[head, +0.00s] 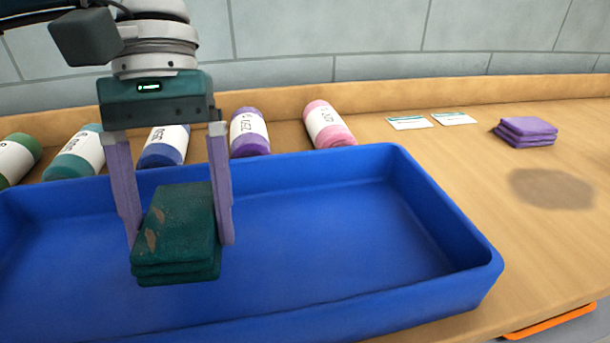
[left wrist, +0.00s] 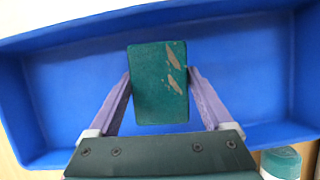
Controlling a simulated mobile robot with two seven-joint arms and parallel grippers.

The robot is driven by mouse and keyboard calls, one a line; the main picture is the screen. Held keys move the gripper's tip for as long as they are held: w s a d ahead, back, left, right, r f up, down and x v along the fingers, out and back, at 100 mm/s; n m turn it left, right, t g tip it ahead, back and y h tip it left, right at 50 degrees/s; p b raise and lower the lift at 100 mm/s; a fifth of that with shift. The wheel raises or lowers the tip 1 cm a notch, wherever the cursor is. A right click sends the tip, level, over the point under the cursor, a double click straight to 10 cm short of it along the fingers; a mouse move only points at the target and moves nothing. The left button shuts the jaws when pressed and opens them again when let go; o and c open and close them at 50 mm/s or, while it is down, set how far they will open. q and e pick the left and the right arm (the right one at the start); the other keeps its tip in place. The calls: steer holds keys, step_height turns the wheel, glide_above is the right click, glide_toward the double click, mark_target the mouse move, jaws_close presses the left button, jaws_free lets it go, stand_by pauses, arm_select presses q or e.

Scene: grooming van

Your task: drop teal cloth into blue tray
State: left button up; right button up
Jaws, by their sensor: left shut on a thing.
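The teal cloth (head: 178,232) is a folded, layered block with brownish stains on top. My left gripper (head: 180,238) is shut on it, a purple finger on each side. In the head view the cloth is over the left part of the blue tray (head: 448,215), and its height above the tray floor is hard to judge. The left wrist view also shows the cloth (left wrist: 158,85) between the fingers, with the inside of the tray (left wrist: 240,60) behind it. The tray looks empty. My right gripper is in neither view.
Several labelled bottles, among them a purple one (head: 249,132) and a pink one (head: 329,124), lie behind the tray. Two cards (head: 409,123) and a folded purple cloth (head: 525,131) lie to the right. A dark patch (head: 551,188) marks the otherwise clear wooden counter (head: 480,190).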

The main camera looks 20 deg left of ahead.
arm_select(q)
steer(key=o, duration=1)
steer(key=shift+c, duration=0.2)
steer(key=v, duration=1)
steer(key=shift+b, duration=0.4)
